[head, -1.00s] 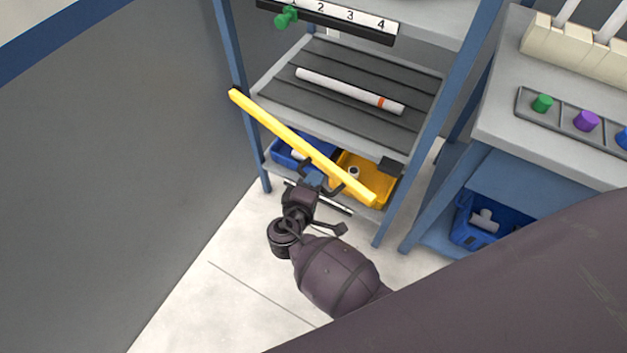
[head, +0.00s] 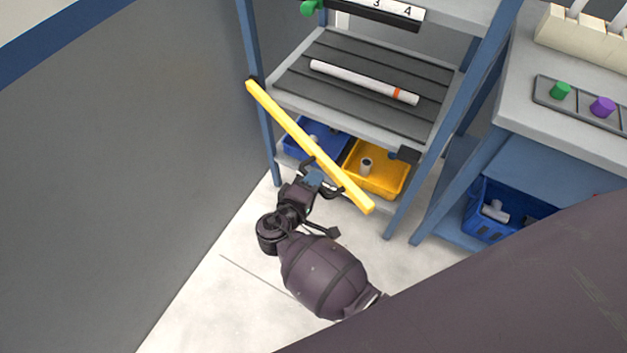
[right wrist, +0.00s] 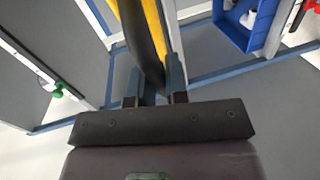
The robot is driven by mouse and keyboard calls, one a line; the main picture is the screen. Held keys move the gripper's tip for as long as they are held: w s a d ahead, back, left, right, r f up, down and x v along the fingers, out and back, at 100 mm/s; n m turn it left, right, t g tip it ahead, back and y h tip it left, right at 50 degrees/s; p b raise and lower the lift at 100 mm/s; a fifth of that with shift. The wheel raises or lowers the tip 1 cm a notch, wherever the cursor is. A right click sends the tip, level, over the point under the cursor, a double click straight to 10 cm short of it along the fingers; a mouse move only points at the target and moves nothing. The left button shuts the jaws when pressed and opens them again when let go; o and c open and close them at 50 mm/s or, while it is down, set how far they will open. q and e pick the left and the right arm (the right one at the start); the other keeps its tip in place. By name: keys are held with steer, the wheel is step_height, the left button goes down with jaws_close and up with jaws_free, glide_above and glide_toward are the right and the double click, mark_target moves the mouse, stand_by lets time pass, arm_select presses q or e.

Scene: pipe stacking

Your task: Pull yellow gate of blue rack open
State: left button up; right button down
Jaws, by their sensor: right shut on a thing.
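The yellow gate (head: 300,140) is a long bar hinged at the left front post of the blue rack (head: 497,55). It stands swung out at an angle, its free end apart from the right post and out over the floor. My right gripper (head: 318,178) is shut on the gate's dark handle, near the middle of the bar. In the right wrist view the handle (right wrist: 143,45) runs down between the fingers (right wrist: 155,92), with the yellow gate (right wrist: 153,25) behind it. My left gripper is not in view.
A white pipe with an orange band (head: 365,82) lies on the ribbed shelf. A blue bin (head: 312,140) and a yellow bin (head: 380,165) sit below. A grey wall (head: 110,180) stands left, a workbench (head: 520,110) right. Pale floor is clear in front.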

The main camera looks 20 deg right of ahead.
steer(key=shift+w+a+r, duration=0.1)
steer(key=shift+w+r, duration=0.05)
steer(key=c, duration=1.3)
jaws_free()
steer(key=shift+o, duration=0.8)
